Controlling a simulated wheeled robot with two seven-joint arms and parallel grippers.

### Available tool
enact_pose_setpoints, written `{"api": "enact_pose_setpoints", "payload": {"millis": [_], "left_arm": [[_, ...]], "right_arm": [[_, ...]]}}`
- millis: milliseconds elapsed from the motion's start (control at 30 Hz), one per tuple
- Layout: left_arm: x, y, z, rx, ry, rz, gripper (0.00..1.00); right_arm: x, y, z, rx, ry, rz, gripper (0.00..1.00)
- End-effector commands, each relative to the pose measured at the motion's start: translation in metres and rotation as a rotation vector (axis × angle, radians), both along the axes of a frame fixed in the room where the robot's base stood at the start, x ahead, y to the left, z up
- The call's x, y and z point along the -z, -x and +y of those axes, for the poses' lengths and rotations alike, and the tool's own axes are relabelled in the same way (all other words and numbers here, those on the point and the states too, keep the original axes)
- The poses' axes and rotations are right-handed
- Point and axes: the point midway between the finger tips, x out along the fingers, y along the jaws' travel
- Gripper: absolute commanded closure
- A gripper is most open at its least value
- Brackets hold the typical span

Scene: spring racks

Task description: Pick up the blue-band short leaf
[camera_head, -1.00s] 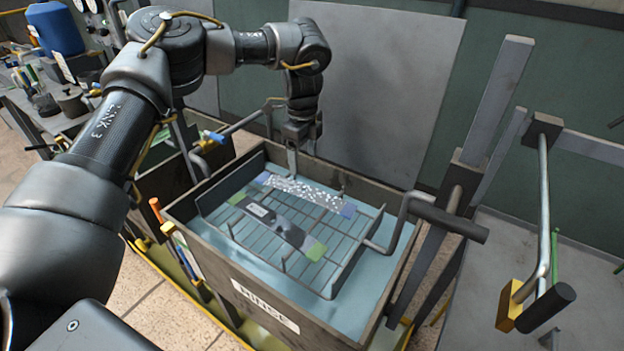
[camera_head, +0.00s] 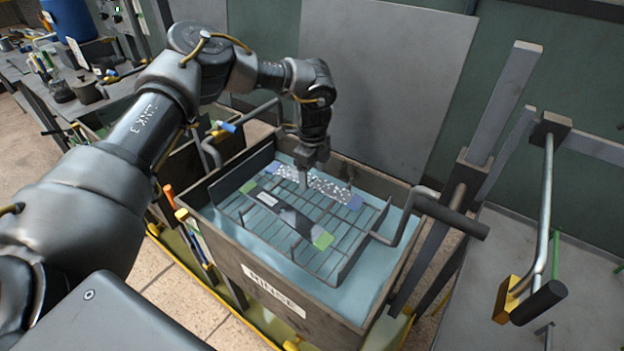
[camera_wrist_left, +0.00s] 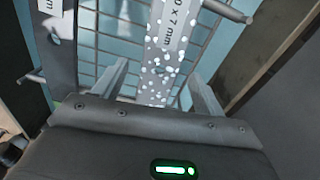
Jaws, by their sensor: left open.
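The blue-band short leaf (camera_head: 330,188) is a pale strip covered in white bubbles, with blue ends, lying on a wire rack (camera_head: 335,272) in the rinse tank. My left gripper (camera_head: 303,178) is over the leaf, nearer its far-left end. In the left wrist view the bubbly leaf (camera_wrist_left: 165,45) runs between the two spread fingers of my left gripper (camera_wrist_left: 157,72), which is open. Whether the fingers touch the leaf is unclear. A dark leaf with green ends (camera_head: 285,215) lies beside it on the rack. My right gripper is not in view.
The tank's brown walls (camera_head: 235,255) surround the rack and blue liquid. A bent crank handle (camera_head: 450,218) and upright posts stand at the right. A grey panel (camera_head: 385,80) stands behind. Coloured-handled tools (camera_head: 185,222) hang at the tank's left side.

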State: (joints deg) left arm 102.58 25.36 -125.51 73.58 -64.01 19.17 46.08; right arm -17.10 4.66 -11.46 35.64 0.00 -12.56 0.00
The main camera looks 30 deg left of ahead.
Motion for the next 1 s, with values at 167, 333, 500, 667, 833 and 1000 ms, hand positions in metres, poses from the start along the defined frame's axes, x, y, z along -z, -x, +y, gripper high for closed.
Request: {"api": "enact_pose_setpoints", "payload": {"millis": [167, 333, 500, 667, 833, 1000], "left_arm": [[0.016, 0.0, 0.0, -0.001, -0.001, 0.0, 0.29], [0.019, 0.0, 0.0, -0.001, 0.0, -0.001, 0.29], [0.019, 0.0, 0.0, -0.001, 0.0, -0.001, 0.41], [0.019, 0.0, 0.0, -0.001, 0.0, -0.001, 0.62], [0.018, 0.0, 0.0, -0.001, 0.0, -0.001, 0.84], [0.017, -0.001, 0.0, -0.001, 0.001, -0.004, 0.91]], "right_arm": [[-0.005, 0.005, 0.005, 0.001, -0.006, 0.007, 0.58], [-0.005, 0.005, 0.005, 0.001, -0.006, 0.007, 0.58], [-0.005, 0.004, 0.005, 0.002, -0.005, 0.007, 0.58], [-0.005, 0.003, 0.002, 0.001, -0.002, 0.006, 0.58], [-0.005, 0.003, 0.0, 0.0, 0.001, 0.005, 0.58], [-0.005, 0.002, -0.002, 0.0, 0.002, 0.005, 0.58]]}}
